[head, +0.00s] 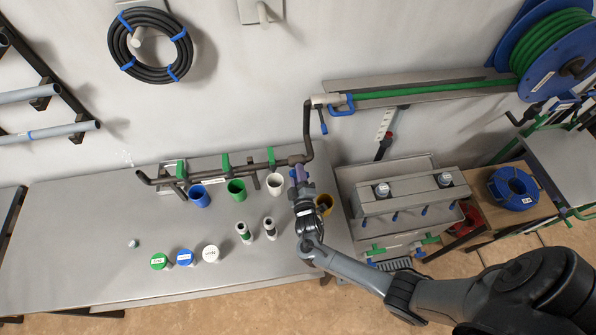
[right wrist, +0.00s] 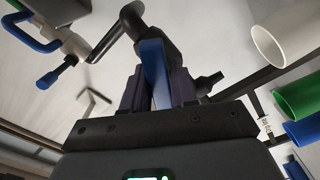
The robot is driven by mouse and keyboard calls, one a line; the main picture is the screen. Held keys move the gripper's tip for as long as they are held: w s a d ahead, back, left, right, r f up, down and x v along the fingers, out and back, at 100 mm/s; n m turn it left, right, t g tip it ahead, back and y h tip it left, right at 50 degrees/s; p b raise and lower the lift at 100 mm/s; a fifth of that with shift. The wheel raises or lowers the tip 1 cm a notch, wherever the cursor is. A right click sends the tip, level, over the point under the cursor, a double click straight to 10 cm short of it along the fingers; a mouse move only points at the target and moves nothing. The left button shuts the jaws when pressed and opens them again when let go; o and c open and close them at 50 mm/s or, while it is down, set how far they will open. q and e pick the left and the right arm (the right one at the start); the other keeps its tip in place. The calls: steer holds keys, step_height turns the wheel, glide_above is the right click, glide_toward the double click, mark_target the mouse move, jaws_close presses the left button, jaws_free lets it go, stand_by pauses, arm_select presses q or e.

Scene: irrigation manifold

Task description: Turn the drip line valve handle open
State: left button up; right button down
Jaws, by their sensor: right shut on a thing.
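The dark manifold pipe (head: 248,168) runs along the back of the grey bench, held by green clamps (head: 225,162). At its right end it bends up the wall to a supply fitting. My right gripper (head: 299,177) is at that right end, below the bend. In the right wrist view, its dark fingers (right wrist: 156,92) are shut on a blue valve handle (right wrist: 153,66). The handle hangs from a dark pipe fitting (right wrist: 135,22). The fingers hide much of the handle, so I cannot tell its full angle. My left gripper is not in view.
Blue, green (head: 236,190), white (head: 275,184) and yellow (head: 324,204) cups stand under or near the pipe. The bench's left is clear.

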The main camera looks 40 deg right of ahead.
steer(key=n+p, duration=0.1)
steer(key=n, duration=0.2)
steer(key=shift+n, duration=0.3)
steer(key=shift+f+n+p, duration=0.2)
steer(key=shift+n+p, duration=0.3)
steer(key=shift+n, duration=1)
steer(key=c, duration=1)
jaws_free()
steer(key=v, duration=1)
steer(key=shift+s+a, duration=0.25)
steer(key=shift+s, duration=0.05)
